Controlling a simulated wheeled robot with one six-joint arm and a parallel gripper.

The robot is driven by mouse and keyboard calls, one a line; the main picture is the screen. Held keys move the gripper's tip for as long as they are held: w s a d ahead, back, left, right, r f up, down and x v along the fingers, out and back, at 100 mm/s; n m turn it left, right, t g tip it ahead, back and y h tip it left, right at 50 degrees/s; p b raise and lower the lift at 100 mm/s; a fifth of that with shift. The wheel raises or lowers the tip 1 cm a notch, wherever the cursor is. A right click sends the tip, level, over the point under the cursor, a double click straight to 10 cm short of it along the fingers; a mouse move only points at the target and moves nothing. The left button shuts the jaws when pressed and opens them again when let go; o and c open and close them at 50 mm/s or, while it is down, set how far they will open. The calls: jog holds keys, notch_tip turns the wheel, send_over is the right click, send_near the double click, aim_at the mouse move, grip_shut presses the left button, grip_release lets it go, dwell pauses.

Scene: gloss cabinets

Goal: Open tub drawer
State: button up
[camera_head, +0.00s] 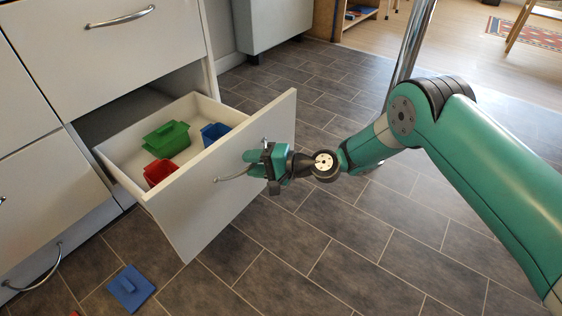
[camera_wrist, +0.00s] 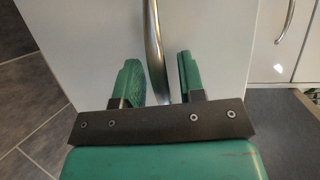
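The tub drawer (camera_head: 215,180) is pulled well out of the lower cabinet, its white front facing my arm. Inside it are a green tub (camera_head: 167,140), a red tub (camera_head: 158,172) and a blue tub (camera_head: 214,132). My gripper (camera_head: 256,165) is at the drawer front, around its curved metal handle (camera_head: 231,177). In the wrist view the handle (camera_wrist: 155,45) runs between the two fingers of my gripper (camera_wrist: 160,78). The fingers stand apart, with a visible gap beside the bar. Part of the handle is hidden behind my gripper in the head view.
A closed drawer with a metal handle (camera_head: 120,17) is above the open one. Another closed front (camera_head: 35,200) is at left. A blue square lid (camera_head: 130,288) lies on the tiled floor below the drawer. A chrome post (camera_head: 408,45) stands behind my arm. The floor (camera_head: 330,270) in front is clear.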

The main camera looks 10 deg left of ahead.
jog(key=s+d+r+p, duration=0.1)
jog(key=d+r+p, duration=0.2)
jog(key=d, duration=1.4)
jog(key=shift+s+p, duration=0.3)
jog(key=shift+p, duration=1.7)
jog(key=s+d+r+n+g+h+p, duration=0.1)
jog(key=s+r+n+g+h, duration=0.2)
jog(key=r, duration=0.8)
jog(key=s+r+n+h+p, duration=0.1)
jog(key=s+r+n+h, duration=0.25)
jog(key=r, duration=0.75)
jog(key=s+d+r+n+t+h+p, duration=0.1)
jog(key=s+d+r+h, duration=0.2)
jog(key=s+d+r, duration=0.45)
jog(key=s+d+r+n+t+h+p, duration=0.1)
jog(key=s+d+r+n+h, duration=0.2)
jog(key=s, duration=0.7)
notch_tip(320, 180, up, 39)
jog(key=m+p, duration=0.1)
jog(key=p, duration=3.7)
jog(key=shift+s+d+y, duration=0.2)
jog(key=shift+s+y, duration=0.1)
jog(key=shift+y, duration=0.05)
